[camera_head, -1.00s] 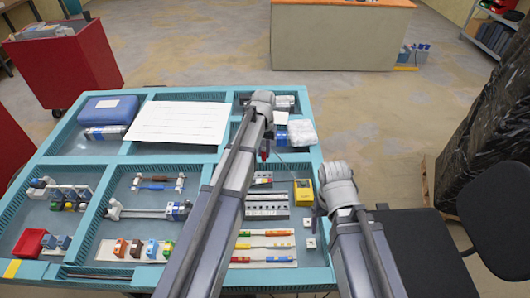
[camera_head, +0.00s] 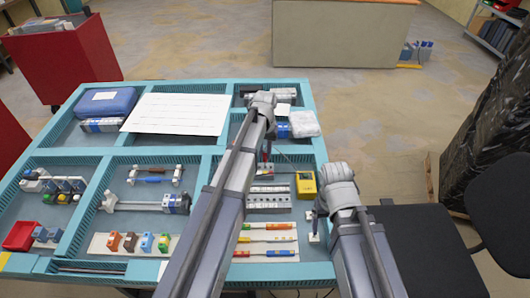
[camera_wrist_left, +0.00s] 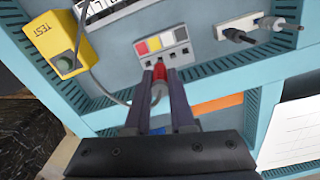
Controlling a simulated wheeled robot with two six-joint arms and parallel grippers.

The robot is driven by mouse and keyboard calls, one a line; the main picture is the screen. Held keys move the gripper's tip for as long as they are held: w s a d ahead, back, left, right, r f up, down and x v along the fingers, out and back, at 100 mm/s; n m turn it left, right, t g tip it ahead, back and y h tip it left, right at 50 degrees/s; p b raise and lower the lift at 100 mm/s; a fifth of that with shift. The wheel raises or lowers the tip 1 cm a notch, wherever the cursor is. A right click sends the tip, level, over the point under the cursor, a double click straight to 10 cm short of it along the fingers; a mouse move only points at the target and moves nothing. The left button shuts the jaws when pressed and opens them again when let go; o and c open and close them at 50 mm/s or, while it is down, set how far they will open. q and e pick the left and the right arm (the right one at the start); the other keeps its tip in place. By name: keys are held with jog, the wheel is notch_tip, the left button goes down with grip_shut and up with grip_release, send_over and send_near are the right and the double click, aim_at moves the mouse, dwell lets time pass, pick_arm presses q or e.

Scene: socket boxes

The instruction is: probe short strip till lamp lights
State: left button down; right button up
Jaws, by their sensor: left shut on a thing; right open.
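My left gripper (camera_wrist_left: 160,90) is shut on a red probe (camera_wrist_left: 159,74), whose grey cable curves back to the yellow TEST box (camera_wrist_left: 55,45). The probe's end is at the holed side of a short light-grey strip (camera_wrist_left: 170,58) with coloured squares. I cannot tell whether the tip is inside a hole. In the head view my left gripper (camera_head: 267,150) is above the strip's compartment, beside the yellow box (camera_head: 305,185). My right gripper (camera_head: 318,215) is open near a small white block (camera_head: 314,239).
A longer grey socket strip (camera_head: 268,200) and a board with coloured rods (camera_head: 266,240) lie near the strip. Blue dividers (camera_head: 209,165) separate the compartments. A white sheet (camera_head: 176,114) lies at the back. A black chair (camera_head: 410,240) stands at the right.

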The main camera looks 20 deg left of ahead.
pick_arm(q)
jog(key=shift+f+b, duration=0.35)
pick_arm(e)
jog(key=shift+f, duration=0.35)
pick_arm(q)
jog(key=c, duration=1.4)
grip_release()
grip_shut()
jog(key=shift+f+b, duration=0.95)
pick_arm(e)
jog(key=shift+f, duration=0.9)
pick_arm(q)
jog(key=o, duration=0.7)
grip_release()
